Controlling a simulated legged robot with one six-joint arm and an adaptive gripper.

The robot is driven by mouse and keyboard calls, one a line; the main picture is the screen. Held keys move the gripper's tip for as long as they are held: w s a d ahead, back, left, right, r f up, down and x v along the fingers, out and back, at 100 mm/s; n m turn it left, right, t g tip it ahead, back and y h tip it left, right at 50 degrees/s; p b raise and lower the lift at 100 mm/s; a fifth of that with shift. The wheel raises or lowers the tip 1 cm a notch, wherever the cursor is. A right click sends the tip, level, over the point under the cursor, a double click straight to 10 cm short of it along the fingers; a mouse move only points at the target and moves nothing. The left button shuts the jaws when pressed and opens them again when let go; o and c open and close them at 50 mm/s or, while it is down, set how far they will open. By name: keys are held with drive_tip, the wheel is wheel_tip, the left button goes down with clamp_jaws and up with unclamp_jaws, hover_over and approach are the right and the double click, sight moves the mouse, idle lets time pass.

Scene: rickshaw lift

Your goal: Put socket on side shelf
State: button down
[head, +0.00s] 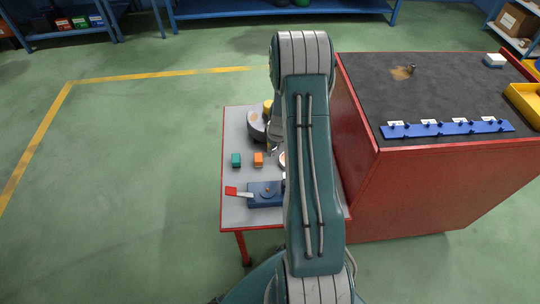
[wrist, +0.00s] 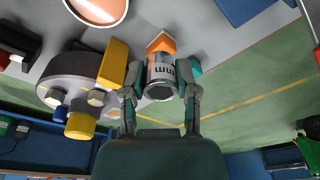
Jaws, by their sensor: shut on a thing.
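A silver socket (wrist: 160,80) with a dark band marked "mm" is between the two fingers of my gripper (wrist: 160,88) in the wrist view. The fingers are shut on its sides. The side shelf (head: 232,205) is the low grey top with red edges beside the red cabinet in the head view; its grey surface also shows in the wrist view (wrist: 210,22). An orange block (wrist: 161,42) on it shows just beyond the socket. Whether the socket touches the shelf I cannot tell. In the head view my arm hides the socket and the fingers.
The shelf holds a teal block (head: 236,160), a blue block (head: 265,194) with a red-ended lever, and a round grey holder (head: 257,125) with yellow parts. The red cabinet (head: 440,190) rises at right, with a blue rail (head: 448,128) on its dark top. Open floor lies left.

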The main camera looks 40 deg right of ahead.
approach(237, 180)
drive_tip(key=d+r, duration=0.1)
drive_tip(key=d, duration=0.3)
drive_tip(key=a+f, duration=0.1)
drive_tip(key=f, duration=0.1)
drive_tip(key=a+f, duration=0.1)
drive_tip(key=shift+w+a+f, duration=0.3)
drive_tip(key=shift+a+f, duration=0.05)
drive_tip(key=shift+w+a+f, duration=0.2)
drive_tip(key=shift+a+f, duration=0.25)
drive_tip(key=shift+f, duration=0.05)
drive_tip(key=shift+w+a+f, duration=0.1)
drive_tip(key=shift+a+f, duration=0.05)
drive_tip(key=shift+f, duration=0.45)
drive_tip(key=shift+a+f, duration=0.15)
drive_tip(key=shift+f, duration=1)
drive_tip(key=shift+d+f, duration=0.1)
drive_tip(key=shift+c, duration=1.9)
unclamp_jaws()
